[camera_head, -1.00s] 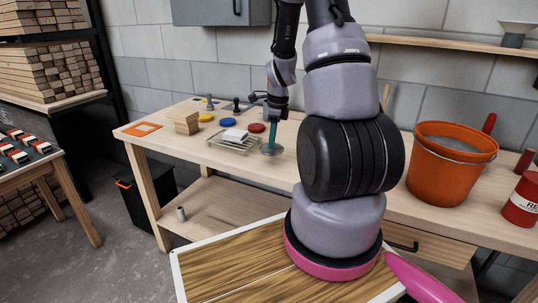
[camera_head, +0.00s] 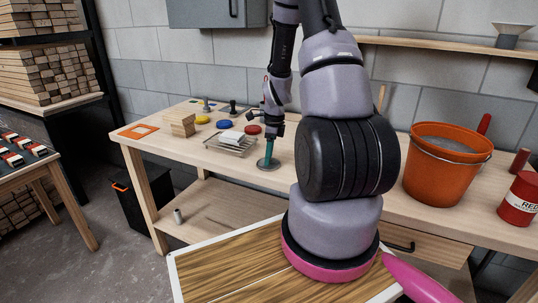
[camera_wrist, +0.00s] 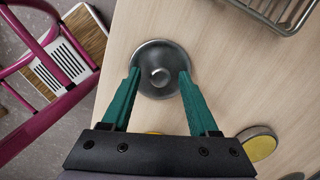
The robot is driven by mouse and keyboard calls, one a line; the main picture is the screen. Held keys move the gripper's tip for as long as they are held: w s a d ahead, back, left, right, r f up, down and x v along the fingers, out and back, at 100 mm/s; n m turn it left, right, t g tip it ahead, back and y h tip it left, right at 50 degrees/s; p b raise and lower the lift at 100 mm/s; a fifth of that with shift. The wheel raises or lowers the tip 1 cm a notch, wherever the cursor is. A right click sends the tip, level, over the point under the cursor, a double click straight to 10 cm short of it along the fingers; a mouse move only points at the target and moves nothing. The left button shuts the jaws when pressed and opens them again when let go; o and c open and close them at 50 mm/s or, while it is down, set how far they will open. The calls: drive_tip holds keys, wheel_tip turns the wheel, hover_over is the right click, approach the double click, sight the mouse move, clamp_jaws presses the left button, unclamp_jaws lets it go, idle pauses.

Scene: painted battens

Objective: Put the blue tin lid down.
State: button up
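A blue round lid (camera_head: 224,123) lies on the workbench, beyond the wire rack, between a yellow one (camera_head: 202,120) and a red one (camera_head: 254,129). My gripper (camera_head: 268,152) points down at the bench near its front edge. Its teal fingers (camera_wrist: 159,77) stand at opposite sides of a grey metal disc (camera_wrist: 160,50) with a small raised knob in its middle. The disc (camera_head: 268,165) shows no blue in either view. I cannot tell whether it touches the bench or hangs just above it.
The wire rack (camera_head: 231,149) stands just left of the disc. A yellow-topped round piece (camera_wrist: 258,145) lies near my gripper in the wrist view. A wooden block (camera_head: 182,125) stands farther left. An orange bucket (camera_head: 440,180) stands right of my arm.

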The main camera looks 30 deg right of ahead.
drive_tip(key=shift+r, duration=0.1)
wheel_tip(320, 180, up, 12)
drive_tip(key=d, duration=0.1)
wheel_tip(320, 180, up, 10)
drive_tip(key=n+t, duration=0.2)
drive_tip(key=n, duration=0.3)
hover_over(273, 163)
drive_tip(key=s+a, duration=0.2)
drive_tip(key=a, duration=0.3)
drive_tip(key=s+a+r+n+t, duration=0.2)
drive_tip(key=s+a+r+n, duration=0.3)
drive_tip(key=s+r+n, duration=0.3)
drive_tip(key=s+a+r+n+t, duration=0.2)
drive_tip(key=s+a+r+n, duration=0.2)
drive_tip(key=s+r+n, duration=0.4)
drive_tip(key=shift+s+a+y, duration=0.4)
drive_tip(key=shift+s, duration=0.05)
drive_tip(key=shift+d, duration=0.1)
